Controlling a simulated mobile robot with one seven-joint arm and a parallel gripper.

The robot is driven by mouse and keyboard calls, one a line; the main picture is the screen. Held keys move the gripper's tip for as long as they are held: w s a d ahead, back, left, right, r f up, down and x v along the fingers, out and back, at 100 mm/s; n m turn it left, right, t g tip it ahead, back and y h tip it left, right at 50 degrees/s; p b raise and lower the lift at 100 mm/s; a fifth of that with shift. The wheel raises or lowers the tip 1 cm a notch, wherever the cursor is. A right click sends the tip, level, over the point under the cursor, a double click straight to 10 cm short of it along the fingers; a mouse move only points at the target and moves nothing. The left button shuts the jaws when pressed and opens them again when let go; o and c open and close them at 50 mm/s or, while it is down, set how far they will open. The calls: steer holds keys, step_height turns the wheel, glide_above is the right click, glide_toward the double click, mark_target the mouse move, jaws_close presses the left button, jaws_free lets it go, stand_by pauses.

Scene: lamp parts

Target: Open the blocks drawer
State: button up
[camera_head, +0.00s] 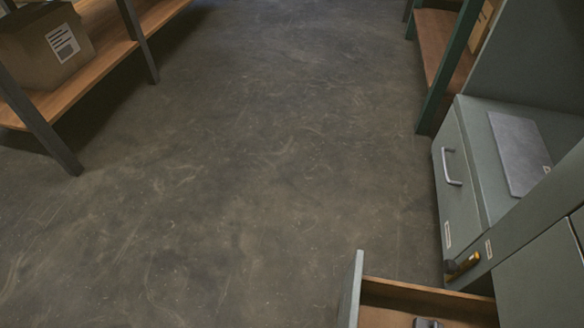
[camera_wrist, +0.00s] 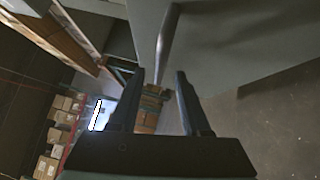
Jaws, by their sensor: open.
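In the head view, an open drawer (camera_head: 349,290) with a grey-green front and wooden inside juts out at the bottom right. A grey item (camera_head: 427,322) shows in it, cut off by the frame. A closed drawer front with a silver handle (camera_head: 451,167) and a small label is on the cabinet further back. I cannot read which is the blocks drawer. My gripper (camera_wrist: 160,73) is open in the wrist view. A grey bar like a handle (camera_wrist: 168,38) runs along a grey panel (camera_wrist: 225,35), its lower end between the fingertips in the picture. Contact cannot be told.
A cabinet top with a flat grey plate (camera_head: 518,150) is at the right. A yellow and black object (camera_head: 463,265) is by the cabinet's lower edge. A shelf with a cardboard box (camera_head: 45,45) stands at the left. The floor (camera_head: 250,160) between is clear.

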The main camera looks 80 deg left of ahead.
steer(key=b+v, duration=0.1)
steer(key=v, duration=0.7)
steer(key=shift+s, duration=0.25)
steer(key=shift+d, duration=0.1)
